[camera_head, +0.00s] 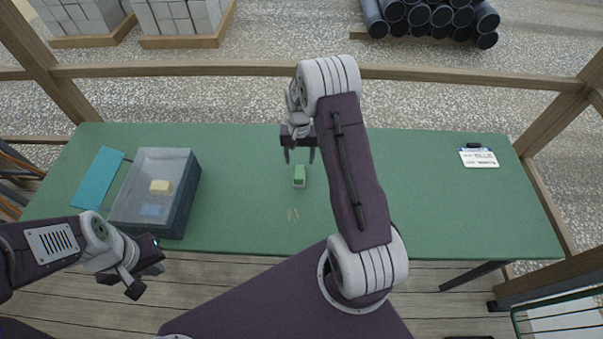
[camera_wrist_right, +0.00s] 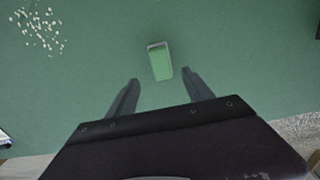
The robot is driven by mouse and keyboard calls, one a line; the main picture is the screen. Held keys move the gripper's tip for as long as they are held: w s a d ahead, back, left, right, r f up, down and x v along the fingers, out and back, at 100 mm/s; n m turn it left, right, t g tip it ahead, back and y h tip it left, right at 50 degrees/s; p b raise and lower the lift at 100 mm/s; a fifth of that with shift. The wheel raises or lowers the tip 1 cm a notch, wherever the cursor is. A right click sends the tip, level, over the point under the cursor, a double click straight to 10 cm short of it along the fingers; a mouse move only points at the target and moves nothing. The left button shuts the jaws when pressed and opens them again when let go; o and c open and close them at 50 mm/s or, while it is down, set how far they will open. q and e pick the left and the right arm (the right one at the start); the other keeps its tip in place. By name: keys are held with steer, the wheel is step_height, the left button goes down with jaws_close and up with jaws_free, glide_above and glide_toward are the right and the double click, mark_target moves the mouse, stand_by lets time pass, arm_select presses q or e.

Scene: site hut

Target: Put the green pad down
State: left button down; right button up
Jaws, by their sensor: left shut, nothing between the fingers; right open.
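The green pad (camera_head: 299,174) lies on the green table (camera_head: 400,200) near its middle, with a pale edge showing along one side. In the right wrist view the green pad (camera_wrist_right: 159,61) lies flat just beyond the fingertips. My right gripper (camera_head: 300,157) is open and empty above the table, behind the pad; its two spread fingers (camera_wrist_right: 159,80) show in the wrist view, apart from the pad. My left gripper (camera_head: 146,284) is shut and empty, low at the left in front of the table's front edge.
Pale crumbs (camera_head: 293,214) lie near the pad. A clipboard (camera_head: 479,158) lies far right.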

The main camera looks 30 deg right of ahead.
mark_target(299, 172)
steer(key=f, duration=0.3)
steer(key=shift+s+a+f+p, duration=0.15)
steer(key=shift+s+p, duration=0.1)
steer(key=shift+p, duration=0.15)
steer(key=shift+f, duration=0.35)
step_height(299, 172, down, 4)
steer(key=shift+w+p, duration=0.15)
steer(key=shift+p, duration=0.6)
steer(key=shift+f, duration=0.5)
jaws_close()
steer(key=r, duration=0.1)
steer(key=r+b, duration=0.1)
steer(key=r, duration=0.2)
steer(key=shift+s+r, duration=0.25)
steer(key=s+d+r+b, duration=0.2)
steer(key=s+d+r, duration=0.2)
steer(key=s, duration=0.6)
step_height(299, 172, up, 3)
steer(key=shift+s+f, duration=0.2)
steer(key=shift+s, duration=0.05)
